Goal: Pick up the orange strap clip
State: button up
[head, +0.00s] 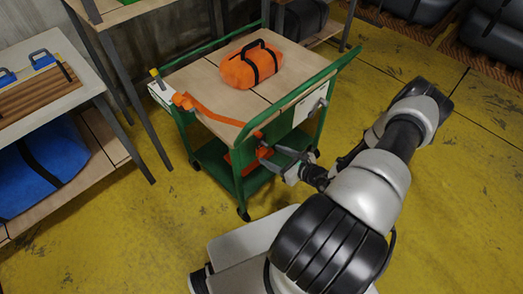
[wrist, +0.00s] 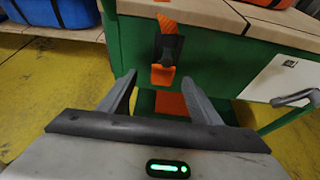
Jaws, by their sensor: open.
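The orange strap (head: 215,113) runs across the cart's top and hangs over its near edge. At its hanging end is the strap clip, with a dark buckle (wrist: 168,48) and an orange tab (wrist: 162,75) below it. The clip also shows small in the head view (head: 264,151), by the fingertips. My gripper (wrist: 159,77) is open and empty, facing the cart's green side. In the wrist view the clip's tab appears between the two fingertips, with the buckle above. I cannot tell how much depth separates them.
The green cart (head: 330,72) carries an orange bag (head: 251,64) on its wooden top. A white panel with a handle (wrist: 283,83) is on its side, right of the clip. A table with a blue bag (head: 45,160) below stands left. Yellow floor around is clear.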

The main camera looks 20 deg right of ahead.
aim_at(264, 149)
jog(key=shift+d+b+x, duration=0.15)
jog(key=shift+b+x, duration=0.05)
jog(key=shift+x, duration=1.3)
jog(key=shift+d+b+x, duration=0.15)
jog(key=shift+b+x, duration=0.05)
jog(key=shift+x, duration=1.25)
jog(key=shift+w+r, duration=0.15)
jog(key=c, duration=1.2)
jog(key=shift+r, duration=0.1)
